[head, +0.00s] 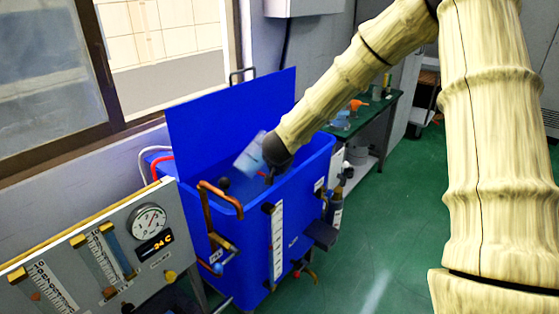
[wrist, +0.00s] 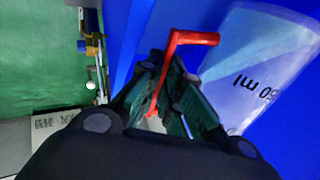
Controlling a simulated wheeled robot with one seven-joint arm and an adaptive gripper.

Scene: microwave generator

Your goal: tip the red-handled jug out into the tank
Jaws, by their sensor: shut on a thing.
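The jug (head: 250,156) is clear and pale, and it is tilted above the open top of the blue tank (head: 305,165) in the head view. In the wrist view the jug (wrist: 262,70) fills the upper right, with dark volume markings on its wall. Its red handle (wrist: 190,38) runs down between the dark fingers of my gripper (wrist: 165,95), which is shut on it. In the head view my wrist hides the handle and most of the gripper. I cannot tell whether liquid is in the jug or flowing out.
The tank's blue lid (head: 230,110) stands raised behind the opening. Copper pipes (head: 215,200) and a white scale (head: 277,240) are on the tank's front. A gauge panel (head: 120,255) stands at the left. A green bench (head: 370,115) with small items is behind. Green floor is clear at right.

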